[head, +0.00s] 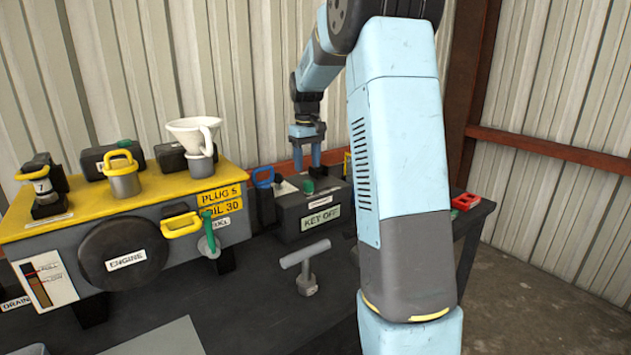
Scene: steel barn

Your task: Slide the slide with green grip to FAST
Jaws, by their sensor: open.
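A small green grip (308,187) stands on top of this box, just below the fingertips in the picture. I cannot tell how far apart they are in depth or whether they touch. A green handle (209,231) hangs at the right end of the engine block, and another green piece (124,143) tops a dark box at the back left. No FAST marking is legible, so I cannot tell where the slide stands.
The yellow-topped engine block (55,228) fills the left, with a white funnel (194,133) on it. A blue handle (263,177) stands left of the KEY OFF box. A grey T-handle (306,270) is in front. A red block (465,201) lies at the bench's right edge.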

